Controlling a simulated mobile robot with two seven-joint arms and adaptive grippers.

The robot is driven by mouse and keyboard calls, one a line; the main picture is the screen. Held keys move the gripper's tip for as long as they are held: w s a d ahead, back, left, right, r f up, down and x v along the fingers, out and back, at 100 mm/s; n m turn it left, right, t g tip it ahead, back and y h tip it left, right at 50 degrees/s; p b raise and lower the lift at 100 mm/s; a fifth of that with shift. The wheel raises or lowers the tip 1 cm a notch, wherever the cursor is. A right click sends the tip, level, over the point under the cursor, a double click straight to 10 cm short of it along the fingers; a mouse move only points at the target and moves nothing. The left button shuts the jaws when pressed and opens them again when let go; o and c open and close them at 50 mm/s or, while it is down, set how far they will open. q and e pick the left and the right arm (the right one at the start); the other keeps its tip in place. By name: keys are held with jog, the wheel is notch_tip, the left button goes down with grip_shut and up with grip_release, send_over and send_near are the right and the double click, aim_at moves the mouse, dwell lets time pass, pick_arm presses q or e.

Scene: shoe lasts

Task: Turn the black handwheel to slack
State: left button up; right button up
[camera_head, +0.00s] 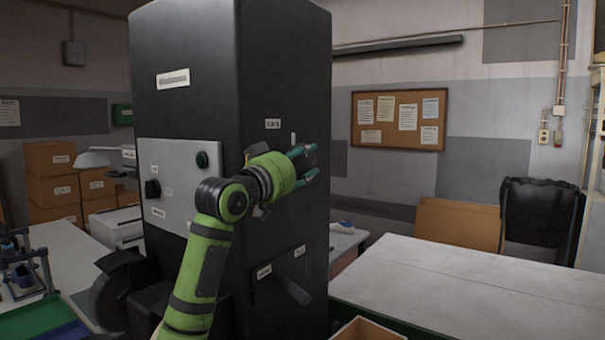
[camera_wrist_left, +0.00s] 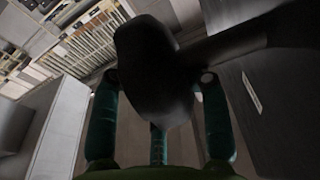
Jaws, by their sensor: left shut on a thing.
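The tall black machine (camera_head: 283,70) stands in the middle of the head view. My left gripper (camera_head: 306,164) is at its right-hand face, below a small white label (camera_head: 272,123). In the left wrist view, the gripper's teal fingers are closed around a dark rounded part (camera_wrist_left: 155,70), which looks like part of the black handwheel. A dark bar runs from it toward the right. In the head view the handwheel is hidden behind the gripper, and its turned position cannot be told. My right gripper is not in view.
A grey control panel (camera_head: 180,185) with knobs is on the machine's front. A lever (camera_head: 292,287) with two small labels sticks out low on its side. A white table (camera_head: 460,290) lies to the right, mostly clear. A cluttered bench (camera_head: 60,250) is at left.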

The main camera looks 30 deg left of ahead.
pick_arm(q)
jog(key=shift+r, duration=0.1)
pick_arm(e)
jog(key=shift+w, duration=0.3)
pick_arm(q)
jog(key=o, duration=1.2)
jog(key=shift+c, duration=0.2)
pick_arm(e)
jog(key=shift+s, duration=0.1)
pick_arm(q)
jog(key=shift+s, duration=0.25)
jog(key=v, duration=1.1)
jog(key=shift+s+f, duration=0.15)
jog(key=shift+f, duration=0.1)
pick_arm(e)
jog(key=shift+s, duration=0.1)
